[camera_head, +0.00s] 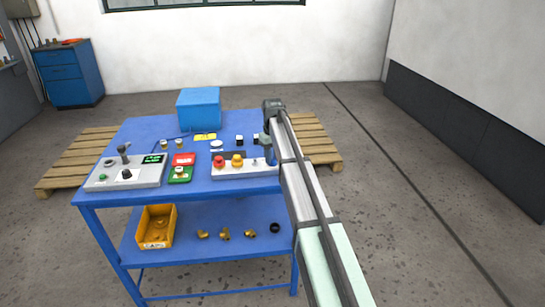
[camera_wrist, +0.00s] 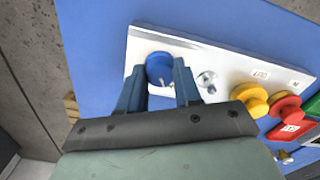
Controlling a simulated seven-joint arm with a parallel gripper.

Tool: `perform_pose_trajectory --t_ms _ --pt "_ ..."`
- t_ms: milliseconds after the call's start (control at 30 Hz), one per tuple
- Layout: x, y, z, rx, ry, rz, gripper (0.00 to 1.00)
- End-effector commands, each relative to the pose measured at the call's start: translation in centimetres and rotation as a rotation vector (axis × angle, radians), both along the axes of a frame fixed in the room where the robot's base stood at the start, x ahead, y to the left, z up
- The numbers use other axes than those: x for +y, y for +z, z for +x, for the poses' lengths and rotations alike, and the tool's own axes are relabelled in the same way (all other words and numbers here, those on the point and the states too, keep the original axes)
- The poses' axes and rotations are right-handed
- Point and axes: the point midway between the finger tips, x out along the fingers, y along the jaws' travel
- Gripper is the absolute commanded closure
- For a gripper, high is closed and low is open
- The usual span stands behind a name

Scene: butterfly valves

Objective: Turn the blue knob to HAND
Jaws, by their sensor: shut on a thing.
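The blue knob (camera_wrist: 158,66) sits at one end of a light panel (camera_wrist: 205,50) in the wrist view. My gripper (camera_wrist: 160,72) has one finger on each side of the knob and is shut on it. A small pale mark shows at the knob's near edge, partly between the fingers. The lettering around the knob, including HAND, cannot be read.
Beside the knob are a silver switch (camera_wrist: 207,79), a yellow knob (camera_wrist: 250,97) and a red knob (camera_wrist: 284,105). A grey control box (camera_head: 125,175), a red and green block (camera_head: 181,168) and a blue box (camera_head: 199,108) stand on the blue table (camera_head: 195,196).

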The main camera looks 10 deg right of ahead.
Motion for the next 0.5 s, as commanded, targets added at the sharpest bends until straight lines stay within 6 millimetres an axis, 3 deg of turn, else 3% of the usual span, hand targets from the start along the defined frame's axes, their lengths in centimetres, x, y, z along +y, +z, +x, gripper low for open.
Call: perform_pose_trajectory --t_ms 500 --pt "-0.04 0.02 -0.01 0.000 0.182 0.000 0.97"
